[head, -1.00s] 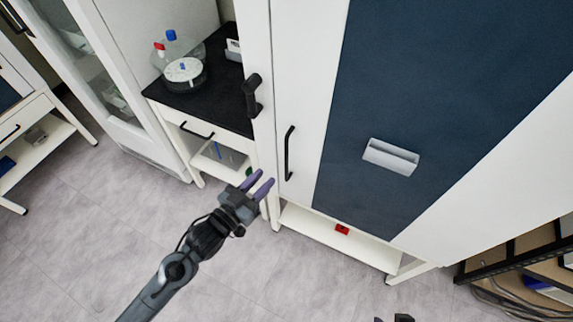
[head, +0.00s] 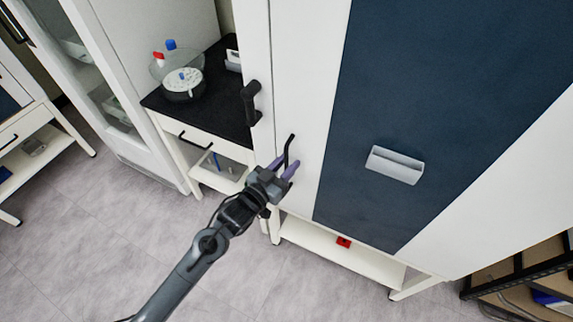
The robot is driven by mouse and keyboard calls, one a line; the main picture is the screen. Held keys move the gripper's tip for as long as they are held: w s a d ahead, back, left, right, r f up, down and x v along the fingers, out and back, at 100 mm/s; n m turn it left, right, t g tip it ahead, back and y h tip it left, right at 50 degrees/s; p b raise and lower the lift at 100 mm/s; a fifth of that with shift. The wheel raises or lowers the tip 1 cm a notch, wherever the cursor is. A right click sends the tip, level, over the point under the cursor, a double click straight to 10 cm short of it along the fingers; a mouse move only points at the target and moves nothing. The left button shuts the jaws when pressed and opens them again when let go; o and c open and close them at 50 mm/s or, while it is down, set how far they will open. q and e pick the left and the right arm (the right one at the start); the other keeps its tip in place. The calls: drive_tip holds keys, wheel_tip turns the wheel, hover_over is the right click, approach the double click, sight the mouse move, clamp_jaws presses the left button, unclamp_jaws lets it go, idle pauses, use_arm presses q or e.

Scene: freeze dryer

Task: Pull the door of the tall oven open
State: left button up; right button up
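The tall oven is the large white cabinet with a dark blue panel (head: 440,110) in the head view. A thin black upright handle (head: 290,143) is on the white front left of the panel. A thicker black handle (head: 250,103) is further left, at the cabinet's edge. The door looks closed. My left gripper (head: 286,165) is at the lower part of the thin handle, its two purple fingers apart, one on each side of it in the picture. I cannot tell whether they touch it. The handle's lower end is partly hidden by the gripper. My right gripper is out of view.
A pale grey bracket (head: 395,165) sits on the blue panel. Left of the oven, a black-topped bench (head: 212,115) holds a round device (head: 182,84). A glass-door cabinet (head: 115,105) stands beyond. A dark shelf rack (head: 510,265) is lower right. The floor in front is clear.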

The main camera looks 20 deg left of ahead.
use_arm(q)
clamp_jaws()
drive_tip(key=shift+s+r, duration=0.1)
idle(0.4)
